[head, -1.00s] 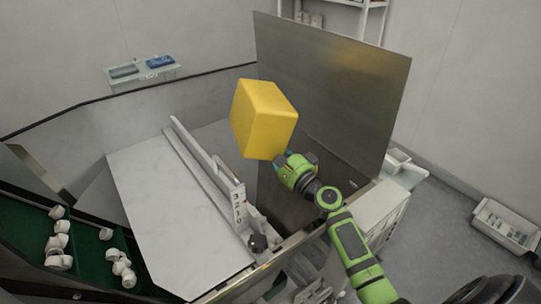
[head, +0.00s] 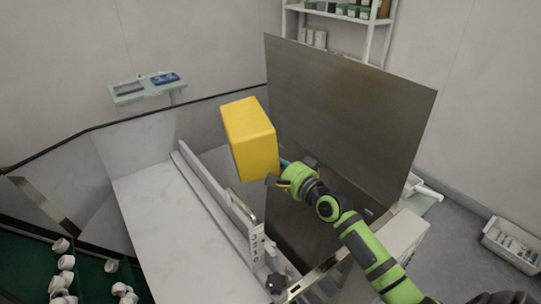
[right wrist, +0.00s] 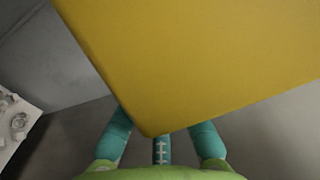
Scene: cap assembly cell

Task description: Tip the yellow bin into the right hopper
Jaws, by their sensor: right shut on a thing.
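The yellow bin (head: 250,138) is up in the air over the machine in the head view, tilted, with its closed outer faces towards me. My right gripper (head: 281,172) is shut on the bin at its lower right. In the right wrist view the bin (right wrist: 200,60) fills most of the picture, and the teal fingers of my right gripper (right wrist: 162,140) meet its lower edge. The right hopper (head: 330,150) shows as a metal-walled space with a tall back plate, behind and right of the bin. The bin's opening and contents are hidden. My left gripper is not in view.
A white sloped plate (head: 165,220) with a raised rail (head: 215,195) lies left of the bin. White caps (head: 66,262) lie in green-lined channels at the lower left. A wall shelf (head: 147,88) and a storage rack (head: 340,20) stand behind. A parts tray (head: 512,240) is at far right.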

